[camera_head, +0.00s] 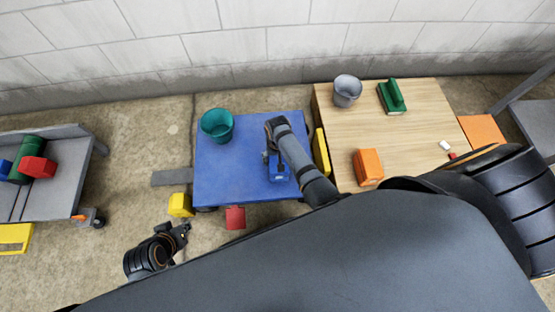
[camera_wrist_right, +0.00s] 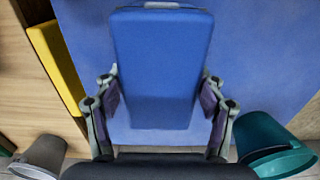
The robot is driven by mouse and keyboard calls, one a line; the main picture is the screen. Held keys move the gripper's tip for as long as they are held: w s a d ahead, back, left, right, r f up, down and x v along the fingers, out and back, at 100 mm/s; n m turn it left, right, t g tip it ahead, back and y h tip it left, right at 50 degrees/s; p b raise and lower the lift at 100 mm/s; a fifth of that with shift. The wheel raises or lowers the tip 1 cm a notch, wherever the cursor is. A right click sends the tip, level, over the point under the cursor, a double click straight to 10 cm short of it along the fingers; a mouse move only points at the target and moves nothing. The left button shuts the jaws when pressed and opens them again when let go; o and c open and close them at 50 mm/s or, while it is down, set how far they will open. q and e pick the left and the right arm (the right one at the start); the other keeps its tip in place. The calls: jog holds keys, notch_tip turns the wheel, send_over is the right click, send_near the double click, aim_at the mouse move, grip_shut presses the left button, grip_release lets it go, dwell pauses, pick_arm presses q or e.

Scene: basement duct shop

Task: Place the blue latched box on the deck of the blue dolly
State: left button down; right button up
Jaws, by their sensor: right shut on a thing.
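The blue latched box (camera_head: 279,174) is at the right part of the blue dolly's deck (camera_head: 235,165), partly hidden by my right arm. In the right wrist view the box (camera_wrist_right: 162,70) sits between the two fingers of my right gripper (camera_wrist_right: 160,105), which is shut on it. The blue deck (camera_wrist_right: 255,50) lies under the box in that view. I cannot tell whether the box touches the deck or is just above it. My left gripper (camera_head: 184,233) is empty and looks open, over the floor in front of the dolly, left of the red block.
A teal bucket (camera_head: 217,125) stands on the deck's back left. A yellow piece (camera_head: 321,153) is between dolly and wooden table (camera_head: 420,140). The table holds a grey bucket (camera_head: 347,91), a green item (camera_head: 392,96) and an orange block (camera_head: 368,167). Red (camera_head: 235,217) and yellow (camera_head: 181,205) blocks are at the dolly's front.

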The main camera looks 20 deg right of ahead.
jog(key=o, duration=1.5)
jog(key=shift+f, duration=0.1)
notch_tip(320, 180, up, 11)
jog(key=p, duration=0.5)
pick_arm(q)
notch_tip(320, 180, up, 7)
jog(key=s+a+g+y, duration=0.1)
jog(key=a+g, duration=0.1)
jog(key=g, duration=0.1)
jog(key=shift+s+a+f+g+p, duration=0.2)
jog(key=shift+s+g+p, duration=0.1)
jog(key=shift+s+p, duration=0.1)
pick_arm(e)
jog(key=shift+r, duration=0.65)
